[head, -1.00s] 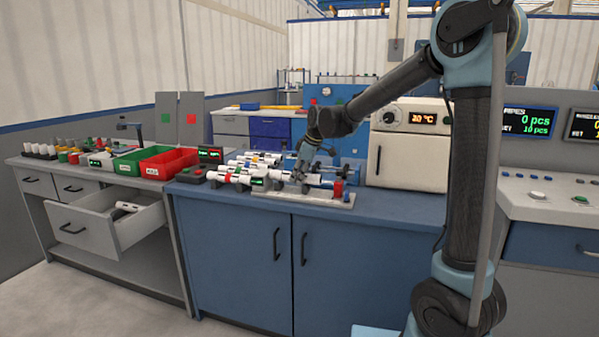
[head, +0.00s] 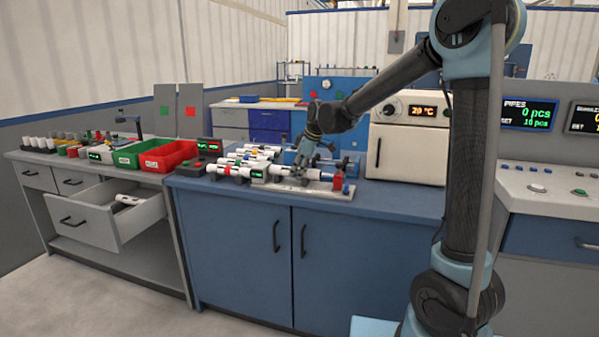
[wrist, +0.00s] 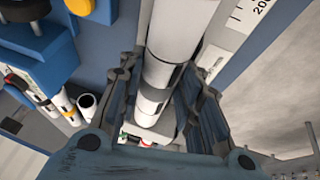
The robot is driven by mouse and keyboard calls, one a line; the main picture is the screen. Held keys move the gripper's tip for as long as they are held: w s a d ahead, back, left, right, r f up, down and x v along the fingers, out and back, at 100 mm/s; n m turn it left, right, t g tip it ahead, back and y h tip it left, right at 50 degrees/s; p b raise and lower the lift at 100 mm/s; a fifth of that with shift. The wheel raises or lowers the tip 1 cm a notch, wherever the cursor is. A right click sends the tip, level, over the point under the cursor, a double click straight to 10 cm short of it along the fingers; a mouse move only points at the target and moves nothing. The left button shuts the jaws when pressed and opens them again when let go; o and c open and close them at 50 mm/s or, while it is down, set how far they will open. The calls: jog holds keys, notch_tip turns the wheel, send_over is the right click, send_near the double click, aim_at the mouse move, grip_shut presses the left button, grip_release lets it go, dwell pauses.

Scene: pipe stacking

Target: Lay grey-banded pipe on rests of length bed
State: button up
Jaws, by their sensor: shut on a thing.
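My gripper (head: 302,172) is low over the blue bench in the head view. In the wrist view my gripper (wrist: 160,92) has its fingers shut on both sides of a white pipe (wrist: 172,45) with grey and dark bands. The pipe also shows to the right of the gripper in the head view (head: 318,174). It runs along the length bed (head: 325,190), a pale base with a red block at its right end. The bed's scale (wrist: 245,20) shows beside the pipe in the wrist view. I cannot tell whether the pipe touches the rests, as the fingers hide them.
Several other pipes (head: 232,171) lie to the left of the bed. A red bin (head: 168,157) and a green bin (head: 130,153) stand further left, above an open drawer (head: 100,217). A white oven (head: 408,150) stands behind right. The bench front is clear.

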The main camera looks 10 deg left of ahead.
aim_at(309, 187)
jog(key=shift+f, duration=0.1)
jog(key=o, duration=1.2)
jog(key=shift+c, duration=0.2)
jog(key=v, duration=1.2)
jog(key=shift+f, duration=0.1)
